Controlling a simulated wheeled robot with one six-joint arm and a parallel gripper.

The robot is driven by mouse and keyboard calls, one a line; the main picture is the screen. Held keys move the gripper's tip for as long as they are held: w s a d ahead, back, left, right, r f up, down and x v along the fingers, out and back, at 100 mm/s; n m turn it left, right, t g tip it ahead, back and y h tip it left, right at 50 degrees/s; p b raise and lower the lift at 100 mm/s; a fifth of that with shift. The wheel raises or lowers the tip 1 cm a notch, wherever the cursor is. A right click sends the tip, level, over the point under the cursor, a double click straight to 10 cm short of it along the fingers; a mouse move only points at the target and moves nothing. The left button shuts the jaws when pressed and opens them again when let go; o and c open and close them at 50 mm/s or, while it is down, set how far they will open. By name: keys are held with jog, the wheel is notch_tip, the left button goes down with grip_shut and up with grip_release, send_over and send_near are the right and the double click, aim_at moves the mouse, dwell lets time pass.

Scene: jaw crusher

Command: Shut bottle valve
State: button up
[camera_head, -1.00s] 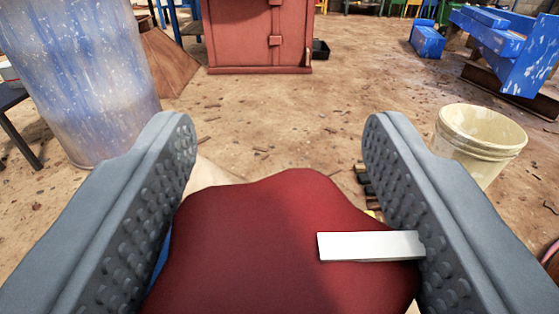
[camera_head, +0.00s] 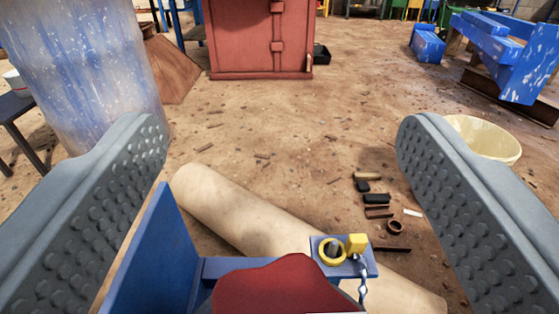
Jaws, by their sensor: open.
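My gripper (camera_head: 283,130) is open, its two grey studded fingers wide apart with nothing between the tips. A dark red rounded thing (camera_head: 285,288) lies low between the fingers, cut off by the bottom edge. It may be the valve's handle, but I cannot tell for certain. Neither finger appears to touch it. The bottle itself cannot be made out.
A blue stand (camera_head: 160,260) holds a yellow ring (camera_head: 331,252) and a yellow block (camera_head: 356,244). Behind it lies a beige cylinder (camera_head: 235,210). A blue drum (camera_head: 85,70) stands left, a cream bucket (camera_head: 485,138) right, a red cabinet (camera_head: 240,40) behind. Small pieces litter the floor.

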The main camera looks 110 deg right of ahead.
aim_at(280, 275)
jog(key=shift+r, duration=2.55)
jog(key=s+a+r+n+t, duration=0.1)
jog(key=a+r+n+t, duration=0.3)
jog(key=r+t, duration=0.6)
jog(key=s+a+r+n+t, duration=0.15)
jog(key=a+r+t, duration=0.45)
jog(key=r, duration=0.8)
jog(key=s+a+r+n+t+y, duration=0.7)
jog(key=s+a+r+t+y, duration=0.1)
jog(key=a+r, duration=0.15)
jog(key=s+a+f+n+y, duration=0.2)
jog(key=s+a+n+y, duration=0.1)
jog(key=s, duration=0.5)
jog(key=s+a+f+n+y, duration=0.2)
jog(key=s+a, duration=0.3)
jog(key=s, duration=0.3)
jog(key=s+a+f+n+y, duration=0.2)
jog(key=s+a+n+y, duration=0.1)
jog(key=s, duration=0.5)
jog(key=shift+a+f+n+g+y, duration=0.4)
jog(key=shift+n+y, duration=0.1)
jog(key=shift+n, duration=0.15)
